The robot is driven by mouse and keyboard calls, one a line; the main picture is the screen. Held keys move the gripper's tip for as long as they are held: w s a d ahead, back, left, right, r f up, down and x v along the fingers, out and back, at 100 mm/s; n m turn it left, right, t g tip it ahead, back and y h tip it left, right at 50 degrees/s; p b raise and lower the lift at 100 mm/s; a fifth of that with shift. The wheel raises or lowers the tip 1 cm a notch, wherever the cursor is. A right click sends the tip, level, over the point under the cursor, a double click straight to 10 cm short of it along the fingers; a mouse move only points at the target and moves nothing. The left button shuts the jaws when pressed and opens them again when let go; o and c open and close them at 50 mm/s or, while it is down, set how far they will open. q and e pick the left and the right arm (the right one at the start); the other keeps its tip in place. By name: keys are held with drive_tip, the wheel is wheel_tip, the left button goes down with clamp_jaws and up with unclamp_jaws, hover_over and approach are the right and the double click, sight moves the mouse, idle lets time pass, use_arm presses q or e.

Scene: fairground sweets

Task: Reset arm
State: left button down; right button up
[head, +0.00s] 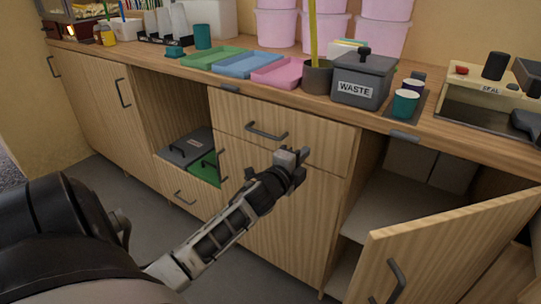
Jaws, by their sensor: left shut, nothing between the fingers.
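My left arm reaches in from the lower left. My left gripper (298,157) is shut and empty. My right gripper is not in view.
The counter (270,93) holds green (213,57), blue (247,64) and pink (277,71) trays, a grey WASTE bin (362,82), cups and a sealing machine (478,90). A cabinet door (440,250) stands open at right. Grey floor (140,200) shows at left.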

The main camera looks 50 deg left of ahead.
use_arm(q)
drive_tip(key=v, duration=1)
drive_tip(key=shift+s, duration=0.3)
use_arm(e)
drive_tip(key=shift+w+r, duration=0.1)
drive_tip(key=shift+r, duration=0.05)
